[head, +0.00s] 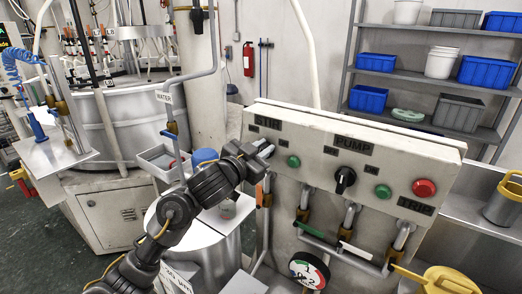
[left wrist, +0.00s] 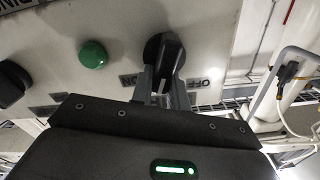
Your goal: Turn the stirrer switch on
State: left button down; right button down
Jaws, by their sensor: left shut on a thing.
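The stirrer switch is a black rotary knob (left wrist: 163,48) on the pale control panel (head: 400,148). In the head view it is hidden behind my left gripper (head: 264,150), below the STIR label (head: 267,122). In the left wrist view my left gripper (left wrist: 162,84) has its two grey fingers shut on the knob, one on each side. ON and OFF plates flank the knob. Its exact pointing direction is hard to tell. A green button (head: 293,161) sits beside it. My right gripper is not in view.
The panel also carries the PUMP knob (head: 345,179), another green button (head: 383,191) and a red button (head: 424,188). Pipes with valves and a gauge (head: 309,270) are below. A metal tank (head: 125,125) stands at the left. Shelves with bins (head: 376,62) stand behind.

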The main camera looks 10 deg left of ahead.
pick_arm(q)
jog(key=m, duration=0.1)
jog(key=m+b, duration=0.1)
jog(key=m, duration=0.1)
jog(key=shift+s+d+f+m+b, duration=0.1)
jog(key=shift+d+f+m+b, duration=0.2)
jog(key=shift+s+d+f+m+b, duration=0.1)
jog(key=shift+m+b, duration=0.45)
jog(key=shift+m, duration=0.45)
jog(key=shift+d+f+m+b, duration=0.1)
jog(key=shift+m+b, duration=0.4)
jog(key=shift+m, duration=0.5)
jog(key=c, duration=1.4)
grip_release()
jog(key=shift+o, duration=0.2)
